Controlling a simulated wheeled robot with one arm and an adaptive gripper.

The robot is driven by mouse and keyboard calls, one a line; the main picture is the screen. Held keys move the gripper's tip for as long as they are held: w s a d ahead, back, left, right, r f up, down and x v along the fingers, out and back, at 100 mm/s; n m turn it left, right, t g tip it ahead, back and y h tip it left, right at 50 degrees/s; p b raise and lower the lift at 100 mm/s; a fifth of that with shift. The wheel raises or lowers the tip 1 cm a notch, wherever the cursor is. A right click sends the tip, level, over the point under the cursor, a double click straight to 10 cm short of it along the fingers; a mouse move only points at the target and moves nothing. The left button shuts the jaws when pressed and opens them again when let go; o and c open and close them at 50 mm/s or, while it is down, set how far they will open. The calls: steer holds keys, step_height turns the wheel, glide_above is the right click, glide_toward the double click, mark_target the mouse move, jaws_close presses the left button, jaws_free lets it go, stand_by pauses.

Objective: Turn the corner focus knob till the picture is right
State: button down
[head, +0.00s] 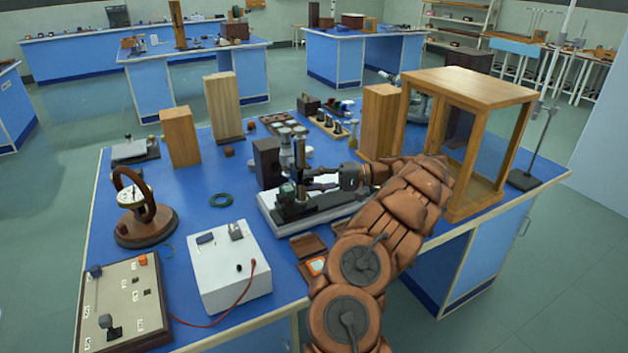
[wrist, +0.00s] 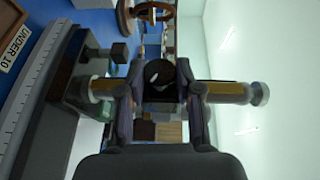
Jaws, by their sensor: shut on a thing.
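A dark upright instrument (head: 299,155) with a slim column stands on a pale-topped base (head: 335,208) near the middle of the blue bench. My gripper (head: 318,183) reaches it from the right. In the wrist view my gripper (wrist: 161,82) has one finger on each side of a dark round knob (wrist: 160,74) and is shut on it. The instrument's brass-coloured barrel (wrist: 228,92) lies sideways behind the fingers, with a pale round end at the right. The knob is too small to make out in the head view. No focus picture is readable in either view.
A glass-sided wooden case (head: 470,85) stands right of my arm, beside a wooden block (head: 379,122). A white box (head: 228,268) with a red lead and a switch board (head: 122,305) are at front left. A dark block (head: 267,163) stands close behind the instrument.

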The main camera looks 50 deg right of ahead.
steer(key=c, duration=0.8)
jaws_free()
steer(key=shift+o, duration=0.2)
steer(key=shift+r, duration=5.05)
